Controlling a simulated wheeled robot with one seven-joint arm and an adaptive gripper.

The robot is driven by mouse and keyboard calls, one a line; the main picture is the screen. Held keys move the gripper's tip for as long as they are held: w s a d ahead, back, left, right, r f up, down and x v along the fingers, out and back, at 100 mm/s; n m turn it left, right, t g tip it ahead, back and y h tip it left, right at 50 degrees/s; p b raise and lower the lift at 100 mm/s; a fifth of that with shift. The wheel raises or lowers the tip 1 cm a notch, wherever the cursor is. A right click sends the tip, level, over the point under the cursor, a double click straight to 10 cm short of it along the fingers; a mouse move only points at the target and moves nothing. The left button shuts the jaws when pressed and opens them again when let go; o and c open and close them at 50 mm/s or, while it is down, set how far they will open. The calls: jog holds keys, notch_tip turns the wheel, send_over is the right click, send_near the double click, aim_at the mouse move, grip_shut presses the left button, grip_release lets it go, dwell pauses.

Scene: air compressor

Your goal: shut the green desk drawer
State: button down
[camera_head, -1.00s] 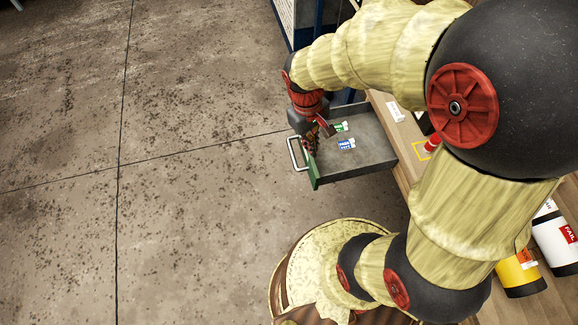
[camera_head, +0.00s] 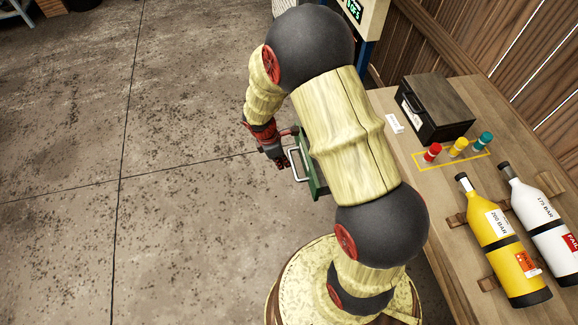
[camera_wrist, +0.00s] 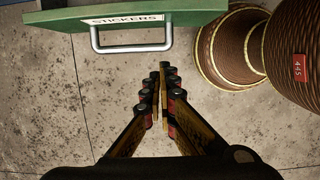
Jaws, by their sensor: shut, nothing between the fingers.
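The green desk drawer (camera_head: 319,186) stands out from the desk, with most of its body hidden behind my arm in the head view. Its metal handle (camera_head: 295,168) faces left, toward the open floor. In the wrist view the green front (camera_wrist: 215,6) is at the top, with a "STICKERS" label and the handle (camera_wrist: 133,47) below it. My gripper (camera_head: 284,163) is outside the drawer, by the front and handle.
The wooden desk (camera_head: 420,185) holds a dark box (camera_head: 440,105), small red, yellow and teal items, a yellow cylinder (camera_head: 505,255) and a white cylinder (camera_head: 545,220). My round base is below the drawer. The concrete floor (camera_head: 180,160) to the left is clear.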

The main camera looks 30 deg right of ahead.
aim_at(297, 176)
jog(key=d+f+b, duration=0.1)
jog(key=f, duration=0.2)
jog(key=s+d+f+b, duration=0.1)
jog(key=d+f, duration=0.1)
jog(key=d+f+b, duration=0.2)
jog(key=f, duration=0.1)
jog(key=shift+s+f, duration=0.25)
jog(key=shift+f, duration=0.1)
jog(key=shift+s+d+r, duration=0.1)
jog(key=shift+s+d, duration=0.05)
jog(key=shift+d, duration=0.35)
jog(key=s+d+p, duration=0.3)
jog(key=d, duration=0.7)
jog(key=s+d+p, duration=0.3)
jog(key=d+p, duration=0.1)
jog(key=d, duration=0.6)
jog(key=s+d+p, duration=0.3)
jog(key=d, duration=0.8)
jog(key=shift+d+p, duration=0.1)
jog(key=shift+p, duration=0.3)
